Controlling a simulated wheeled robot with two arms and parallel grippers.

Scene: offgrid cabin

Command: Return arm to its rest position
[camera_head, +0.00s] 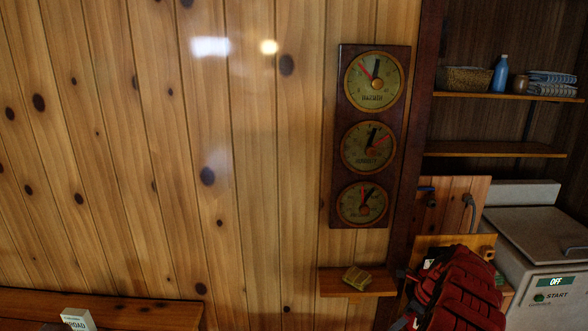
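Neither of my arms nor grippers shows in the head view. The view is filled mostly by a knotty wood-plank wall (240,160). A dark wooden panel (334,130) with three round dials hangs on it, right of the middle. The top dial (374,95), the middle dial (368,155) and the bottom dial (362,210) each have a dark and a red needle.
A red backpack (460,290) stands at the lower right, beside a small wooden ledge (335,283). A white machine (545,245) reading OFF is at right, below shelves (490,150). A wooden surface (150,312) with a white box (78,320) lies lower left.

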